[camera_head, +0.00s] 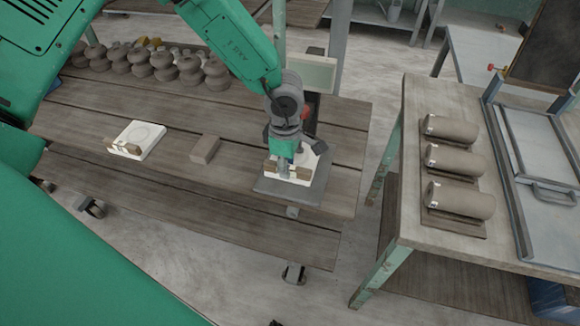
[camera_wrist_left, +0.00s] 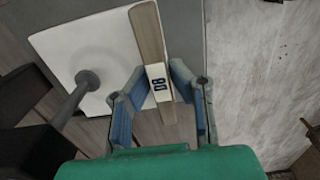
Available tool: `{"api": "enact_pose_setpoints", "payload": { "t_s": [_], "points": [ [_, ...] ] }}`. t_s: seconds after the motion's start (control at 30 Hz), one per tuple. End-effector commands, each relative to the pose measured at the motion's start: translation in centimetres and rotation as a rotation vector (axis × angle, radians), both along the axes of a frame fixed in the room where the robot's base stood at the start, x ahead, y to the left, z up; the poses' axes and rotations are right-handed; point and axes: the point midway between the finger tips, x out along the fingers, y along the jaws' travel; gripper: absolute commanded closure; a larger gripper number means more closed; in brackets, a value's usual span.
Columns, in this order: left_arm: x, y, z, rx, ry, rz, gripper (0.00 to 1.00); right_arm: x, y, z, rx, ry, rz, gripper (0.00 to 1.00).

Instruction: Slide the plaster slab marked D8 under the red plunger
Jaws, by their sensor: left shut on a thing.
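The D8 slab (camera_head: 304,181) is white with a wooden grip bar and lies on a dark grey plate (camera_head: 262,187) at the bench's right end. In the left wrist view the bar's label (camera_wrist_left: 158,83) reads D8. My left gripper (camera_head: 284,172) is shut on that bar, with its blue fingers (camera_wrist_left: 162,100) either side of it. A red part (camera_head: 308,113), apparently of the plunger, shows behind my wrist, mostly hidden. In the left wrist view a grey rod with a round end (camera_wrist_left: 87,78) overlaps the white slab face (camera_wrist_left: 60,45); I cannot tell whether they touch.
A second white slab (camera_head: 145,134) with a round outline and a brown block (camera_head: 205,149) lie on the bench to the left. Several grey clay pieces (camera_head: 162,66) stand along the back. Clay cylinders (camera_head: 452,161) lie on the right table, beyond a floor gap.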

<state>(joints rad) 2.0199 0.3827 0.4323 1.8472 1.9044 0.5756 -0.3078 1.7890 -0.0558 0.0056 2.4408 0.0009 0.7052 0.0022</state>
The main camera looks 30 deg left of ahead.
Motion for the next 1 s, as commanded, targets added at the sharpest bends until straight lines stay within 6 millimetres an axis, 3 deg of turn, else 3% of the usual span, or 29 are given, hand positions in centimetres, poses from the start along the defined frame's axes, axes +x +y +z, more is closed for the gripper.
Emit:
{"api": "enact_pose_setpoints", "payload": {
  "t_s": [0.87, 0.9, 0.93, 1.0],
  "points": [
    [0.9, 1.8, -0.5, 0.017, 0.003, 0.007, 1.0, 0.0, 0.0, 1.0, 0.0, 0.0, -0.001, 0.6],
    [1.0, 1.8, -0.5, 0.017, 0.004, 0.007, 0.7, 0.0, 0.0, 1.0, -0.001, 0.0, -0.001, 0.6],
    [1.0, 1.8, -0.5, 0.017, 0.004, 0.007, 0.59, 0.0, 0.0, 1.0, -0.001, 0.0, -0.001, 0.6],
    [1.0, 1.7, -0.5, 0.017, 0.004, 0.006, 0.59, 0.0, 0.0, 1.0, -0.001, 0.0, -0.001, 0.6]
  ]
}}
